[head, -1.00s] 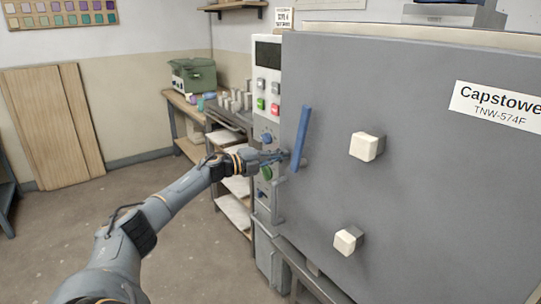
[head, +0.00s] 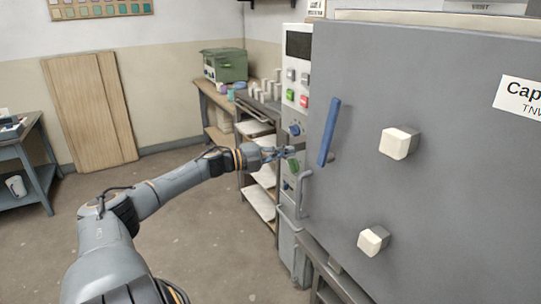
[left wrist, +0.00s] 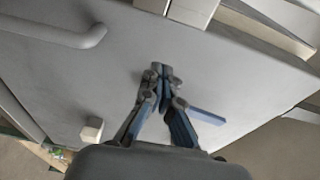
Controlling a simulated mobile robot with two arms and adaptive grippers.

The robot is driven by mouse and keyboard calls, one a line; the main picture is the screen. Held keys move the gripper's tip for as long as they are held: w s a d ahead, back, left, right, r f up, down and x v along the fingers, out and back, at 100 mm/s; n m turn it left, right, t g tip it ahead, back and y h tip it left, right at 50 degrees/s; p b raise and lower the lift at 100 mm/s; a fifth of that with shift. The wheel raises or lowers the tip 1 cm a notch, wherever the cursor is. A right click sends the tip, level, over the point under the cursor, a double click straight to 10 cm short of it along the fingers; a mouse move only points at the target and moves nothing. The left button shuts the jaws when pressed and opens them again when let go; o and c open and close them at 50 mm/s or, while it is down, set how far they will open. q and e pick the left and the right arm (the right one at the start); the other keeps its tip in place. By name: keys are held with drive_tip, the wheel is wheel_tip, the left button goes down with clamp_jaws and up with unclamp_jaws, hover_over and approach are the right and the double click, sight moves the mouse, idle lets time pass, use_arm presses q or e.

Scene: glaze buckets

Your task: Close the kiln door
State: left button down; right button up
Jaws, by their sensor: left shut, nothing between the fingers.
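The kiln door (head: 360,100) is a large grey panel filling the right of the head view, with a blue bar handle (head: 328,132) near its left edge and two pale square knobs. Its left edge lies close beside the kiln's control panel (head: 297,75); I cannot tell whether a gap is left. My left gripper (head: 292,150) is shut and empty, just left of the blue handle and apart from it. In the left wrist view the shut fingertips (left wrist: 161,72) are in front of a grey surface, with the blue handle (left wrist: 207,117) to their right. My right gripper is out of view.
A shelf cart (head: 262,170) and a bench with a green box (head: 225,65) stand behind my left arm. Wooden boards (head: 92,110) lean on the wall, and a blue-grey table (head: 30,150) is at far left. Open floor lies between.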

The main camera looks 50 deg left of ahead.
use_arm(q)
drive_tip(key=shift+v, duration=2.5)
drive_tip(key=shift+d, duration=0.1)
